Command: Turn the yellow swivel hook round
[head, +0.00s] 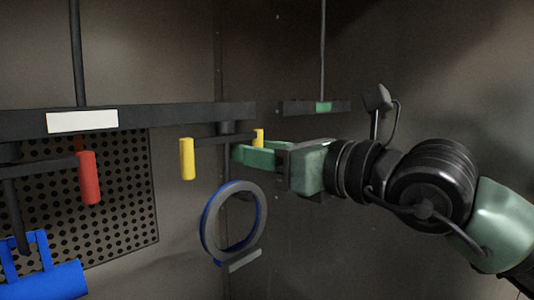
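The yellow swivel hook hangs under the dark overhead bar. Its thin crossbar has a yellow grip (187,159) at the near left end and a second yellow grip (258,136) at the far right end. A grey ring with a blue inner side (206,231) hangs below the hook. My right gripper (241,153) reaches in from the right, with its green fingers at the far yellow grip. The fingers hide that grip's lower part, and I cannot tell whether they are closed on it. My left gripper is not in view.
The overhead bar (180,117) carries a white label (82,121). A red grip (88,178) and a hanging blue part (48,281) are at the left, before a perforated panel (128,200). A shorter bar (299,108) hangs behind my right arm. Dark booth walls enclose the space.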

